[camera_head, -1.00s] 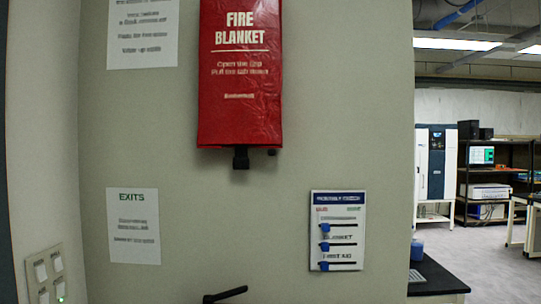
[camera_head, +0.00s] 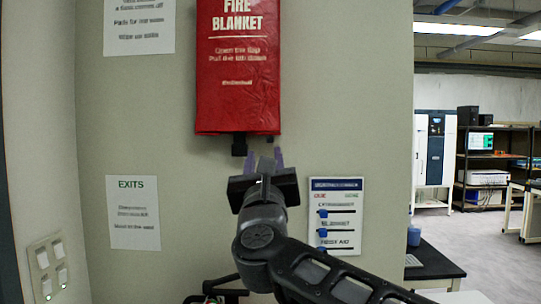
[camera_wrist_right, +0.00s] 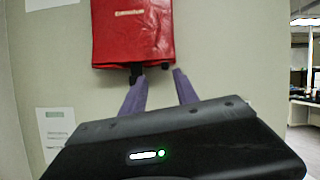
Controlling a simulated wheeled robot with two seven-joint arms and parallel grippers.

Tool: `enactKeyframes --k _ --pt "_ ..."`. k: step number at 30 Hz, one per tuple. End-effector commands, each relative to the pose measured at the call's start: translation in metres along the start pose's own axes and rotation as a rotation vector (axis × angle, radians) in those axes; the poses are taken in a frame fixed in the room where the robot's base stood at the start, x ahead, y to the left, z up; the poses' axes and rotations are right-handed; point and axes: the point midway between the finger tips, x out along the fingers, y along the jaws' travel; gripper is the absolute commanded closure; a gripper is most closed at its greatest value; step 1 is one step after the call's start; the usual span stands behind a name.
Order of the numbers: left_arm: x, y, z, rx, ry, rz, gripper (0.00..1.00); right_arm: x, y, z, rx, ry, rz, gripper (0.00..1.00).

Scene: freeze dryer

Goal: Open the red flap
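The red fire blanket pouch (camera_head: 237,95) hangs on the wall, its front lying flat. A black tab (camera_head: 239,145) hangs below its lower edge, with a smaller dark piece to the right. My right gripper (camera_head: 265,160) is open and empty, its two purple fingers pointing up just below the pouch's lower right part. The right wrist view shows the pouch (camera_wrist_right: 133,35) above the spread fingers (camera_wrist_right: 158,78). The black tab (camera_wrist_right: 137,70) appears close to the left fingertip there; I cannot tell whether they touch.
A checklist board (camera_head: 336,218) with blue sliders is on the wall to the right. Papers and a switch panel (camera_head: 47,268) are at left. A dark counter (camera_head: 432,262) is at lower right.

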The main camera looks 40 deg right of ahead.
Motion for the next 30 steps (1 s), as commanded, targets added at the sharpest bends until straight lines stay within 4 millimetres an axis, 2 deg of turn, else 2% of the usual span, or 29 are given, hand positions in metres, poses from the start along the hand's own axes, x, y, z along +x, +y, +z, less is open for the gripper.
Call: enactKeyframes --k 3,5,17,23,30 --pt "0.0 0.0 0.0 0.0 0.0 0.0 0.64 0.001 -0.009 0.0 0.133 0.009 -0.029 0.64" --pt "0.0 0.0 0.0 0.0 0.0 0.0 0.64 0.001 -0.01 0.0 0.159 0.01 -0.034 0.64" --pt "-0.002 0.001 0.0 0.0 0.0 0.0 0.64 0.005 -0.01 0.0 0.162 0.011 -0.033 0.64" --pt "-0.013 0.005 0.0 0.0 -0.001 0.0 0.64 0.027 -0.011 0.002 0.159 0.012 -0.033 0.64" --pt "-0.029 0.011 0.0 0.0 -0.002 0.0 0.64 0.064 -0.011 0.002 0.158 0.011 -0.031 0.64"
